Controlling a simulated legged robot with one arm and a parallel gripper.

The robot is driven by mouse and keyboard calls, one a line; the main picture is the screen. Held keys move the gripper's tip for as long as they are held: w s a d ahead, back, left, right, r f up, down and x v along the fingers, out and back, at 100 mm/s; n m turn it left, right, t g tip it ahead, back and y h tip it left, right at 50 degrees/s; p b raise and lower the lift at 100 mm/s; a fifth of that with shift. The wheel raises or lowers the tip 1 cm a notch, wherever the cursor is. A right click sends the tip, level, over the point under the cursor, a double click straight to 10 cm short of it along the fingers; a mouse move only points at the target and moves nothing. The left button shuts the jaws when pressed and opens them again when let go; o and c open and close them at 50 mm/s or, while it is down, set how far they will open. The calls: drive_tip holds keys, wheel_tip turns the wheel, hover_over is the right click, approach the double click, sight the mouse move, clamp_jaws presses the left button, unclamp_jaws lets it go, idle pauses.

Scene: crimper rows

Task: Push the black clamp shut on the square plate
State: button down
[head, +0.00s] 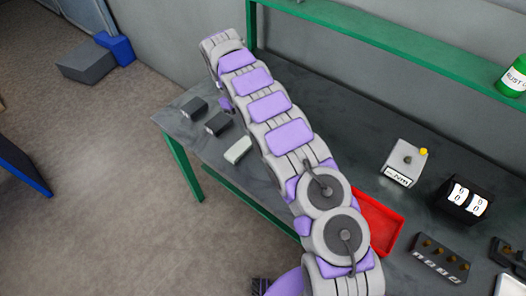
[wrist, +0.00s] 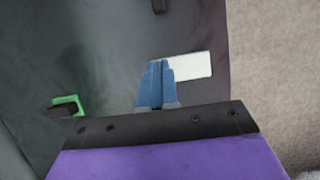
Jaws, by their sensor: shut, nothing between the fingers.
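My gripper (wrist: 157,85) shows in the wrist view as two blue fingers pressed together with nothing between them. Its tips lie over the near left end of a pale rectangular block (wrist: 190,67); I cannot tell whether they touch. To the left, a small black piece (wrist: 60,110) sits at a green U-shaped bracket (wrist: 79,103), apart from my fingers. In the head view two dark blocks (head: 194,107) (head: 218,124) stand on the table beside the pale block (head: 238,150). I cannot tell which piece is the black clamp or square plate. My arm hides my fingertips in the head view.
The grey table (head: 330,120) has a green frame and a green shelf (head: 390,45) above. A red tray (head: 378,222), a grey box with a yellow knob (head: 404,163), a black counter (head: 463,200) and a dark knobbed panel (head: 440,257) stand at right. Floor lies beyond the table edge.

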drive_tip(key=b+x, duration=0.2)
drive_tip(key=x, duration=0.3)
drive_tip(key=b+x, duration=0.2)
drive_tip(key=x, duration=0.4)
drive_tip(key=shift+a, duration=0.25)
drive_tip(key=shift+s+d, duration=0.45)
drive_tip(key=shift+s, duration=0.25)
drive_tip(key=shift+s+d+b, duration=0.2)
drive_tip(key=shift+d, duration=0.25)
drive_tip(key=shift+s+d+b, duration=0.2)
drive_tip(key=shift+d, duration=0.25)
drive_tip(key=shift+a, duration=0.2)
drive_tip(key=shift+s+d+r, duration=0.1)
